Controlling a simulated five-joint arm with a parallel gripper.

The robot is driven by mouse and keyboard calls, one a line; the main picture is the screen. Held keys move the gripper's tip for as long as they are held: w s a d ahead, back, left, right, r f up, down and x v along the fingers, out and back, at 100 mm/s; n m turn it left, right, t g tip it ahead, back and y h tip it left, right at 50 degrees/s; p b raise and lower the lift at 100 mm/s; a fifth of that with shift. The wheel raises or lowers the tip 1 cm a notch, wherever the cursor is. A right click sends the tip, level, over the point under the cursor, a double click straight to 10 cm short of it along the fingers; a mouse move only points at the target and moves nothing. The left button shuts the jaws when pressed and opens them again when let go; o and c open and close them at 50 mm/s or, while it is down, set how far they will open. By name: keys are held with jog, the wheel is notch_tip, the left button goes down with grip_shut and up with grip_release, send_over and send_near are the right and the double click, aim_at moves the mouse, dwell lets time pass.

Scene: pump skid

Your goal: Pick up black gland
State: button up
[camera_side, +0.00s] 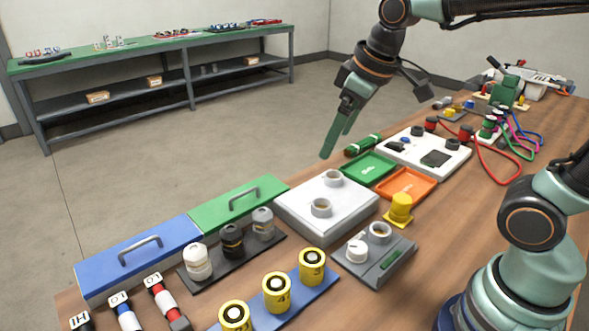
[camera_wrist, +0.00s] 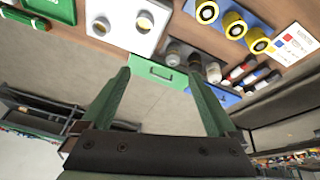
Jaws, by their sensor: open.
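The black gland (camera_side: 232,241) stands upright on a dark strip (camera_side: 216,280) in the side view, between a white gland (camera_side: 197,262) and a grey gland (camera_side: 263,224). In the wrist view the black gland (camera_wrist: 194,61) is small, beyond the right finger's tip. My gripper (camera_side: 335,145) is open and empty, high above the far edge of the bench. It is well apart from the glands, up and to their right in the side view. Its two green fingers (camera_wrist: 159,74) are spread in the wrist view.
Green (camera_side: 215,214) and blue (camera_side: 110,270) handled boxes stand behind the glands. Yellow cylinders (camera_side: 276,292) stand in front of them. A white block with rings (camera_side: 297,204), trays and a grey control box (camera_side: 372,268) lie to the right. Air around my gripper is clear.

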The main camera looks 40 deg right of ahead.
jog(key=w+a+f+n+g, duration=0.2)
jog(key=w+a+n, duration=0.4)
jog(key=w+a, duration=0.25)
jog(key=n+g, duration=0.2)
jog(key=n, duration=0.4)
send_near(228, 229)
notch_tip(228, 229, down, 11)
jog(key=shift+w+a+r, duration=0.1)
jog(key=shift+a+r, duration=0.05)
grip_shut()
jog(key=shift+r, duration=0.1)
notch_tip(228, 229, up, 20)
